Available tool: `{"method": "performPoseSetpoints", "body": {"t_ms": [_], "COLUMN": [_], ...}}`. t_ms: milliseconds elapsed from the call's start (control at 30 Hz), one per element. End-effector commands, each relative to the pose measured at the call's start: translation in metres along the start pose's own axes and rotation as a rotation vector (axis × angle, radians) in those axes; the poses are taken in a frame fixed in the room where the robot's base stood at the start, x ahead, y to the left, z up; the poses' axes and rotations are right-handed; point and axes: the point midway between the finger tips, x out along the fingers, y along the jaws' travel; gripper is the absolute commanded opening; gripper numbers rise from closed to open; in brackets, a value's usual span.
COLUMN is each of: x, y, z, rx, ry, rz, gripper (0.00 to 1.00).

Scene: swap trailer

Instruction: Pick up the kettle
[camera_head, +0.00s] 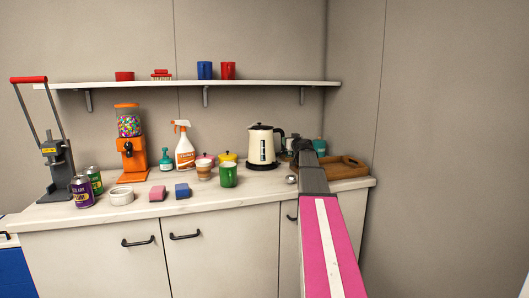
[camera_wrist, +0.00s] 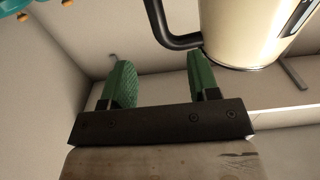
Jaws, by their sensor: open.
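The cream kettle (camera_head: 262,147) with a black lid and base stands upright on the counter (camera_head: 150,207), its black handle on the right side. In the wrist view the kettle (camera_wrist: 245,30) fills the top right, and its handle (camera_wrist: 157,18) hangs in from the top. My gripper (camera_wrist: 160,76) is open, with green finger pads and nothing between them. The handle lies beyond the fingertips, roughly in line with the gap. In the head view my gripper (camera_head: 303,148) is just right of the kettle, small and partly hidden by my arm.
A wooden tray (camera_head: 350,168) lies right of my arm. Left of the kettle stand a green mug (camera_head: 228,175), a yellow pot (camera_head: 227,158), a striped cup (camera_head: 204,169) and a spray bottle (camera_head: 184,147). A wall shelf (camera_head: 270,83) with mugs runs above.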

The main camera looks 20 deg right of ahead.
Motion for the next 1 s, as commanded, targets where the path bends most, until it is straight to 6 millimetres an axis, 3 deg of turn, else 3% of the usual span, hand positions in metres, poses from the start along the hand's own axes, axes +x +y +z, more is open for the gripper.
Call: {"method": "performPoseSetpoints", "body": {"t_ms": [400, 633, 1000], "x": [0.052, 0.065, 0.108], "y": [0.001, 0.001, 0.002], "z": [0.0, 0.002, 0.006], "rx": [0.0, 0.0, 0.0], "ry": [0.0, 0.0, 0.0], "rz": [0.0, 0.0, 0.001], "gripper": [0.55, 0.55, 0.55]}}
